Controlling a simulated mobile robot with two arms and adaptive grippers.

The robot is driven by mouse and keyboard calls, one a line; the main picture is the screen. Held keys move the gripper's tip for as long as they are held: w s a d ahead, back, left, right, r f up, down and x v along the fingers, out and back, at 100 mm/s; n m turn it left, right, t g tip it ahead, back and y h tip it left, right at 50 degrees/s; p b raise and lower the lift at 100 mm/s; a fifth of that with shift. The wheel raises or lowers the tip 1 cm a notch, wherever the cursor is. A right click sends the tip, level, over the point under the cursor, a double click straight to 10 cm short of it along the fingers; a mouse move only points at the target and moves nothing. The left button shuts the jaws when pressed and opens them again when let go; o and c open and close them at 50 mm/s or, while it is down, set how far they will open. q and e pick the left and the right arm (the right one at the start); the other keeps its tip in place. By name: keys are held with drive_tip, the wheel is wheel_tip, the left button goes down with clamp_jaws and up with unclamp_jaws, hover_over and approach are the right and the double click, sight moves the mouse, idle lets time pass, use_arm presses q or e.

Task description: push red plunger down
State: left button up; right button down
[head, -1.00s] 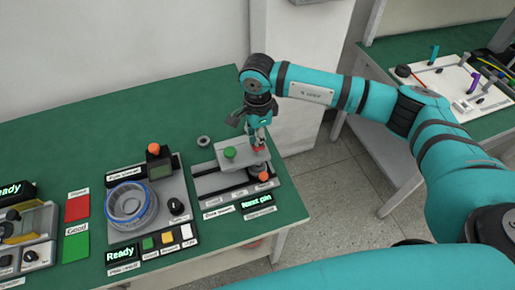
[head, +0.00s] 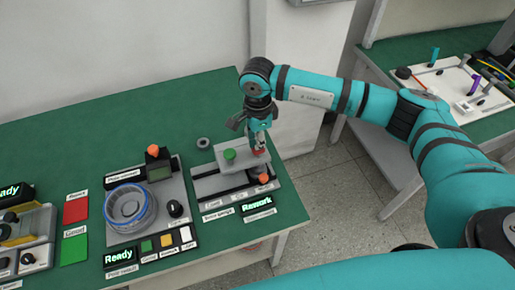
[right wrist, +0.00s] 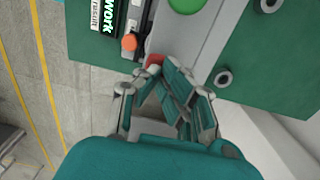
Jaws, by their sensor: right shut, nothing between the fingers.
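The red plunger (head: 260,152) is on the right side of the grey test station, beside a green button (head: 229,154). My right gripper (head: 258,147) points down at it from above, shut and empty. In the right wrist view the red plunger (right wrist: 154,60) shows just beyond the fingertips of my right gripper (right wrist: 165,68), mostly hidden by them. I cannot tell how far down the plunger is. The station's display (head: 257,202) reads "Rework" in green. My left gripper is not in view.
An orange knob (head: 263,179) is at the station's front right, close to my gripper. A gauge station with a blue-rimmed ring (head: 146,217) stands to the left. A small grey ring (head: 203,143) lies behind. The green table (head: 90,140) is clear at the back left.

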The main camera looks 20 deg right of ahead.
wheel_tip(320, 180, up, 8)
drive_tip(key=p, duration=0.3)
idle(0.6)
idle(0.3)
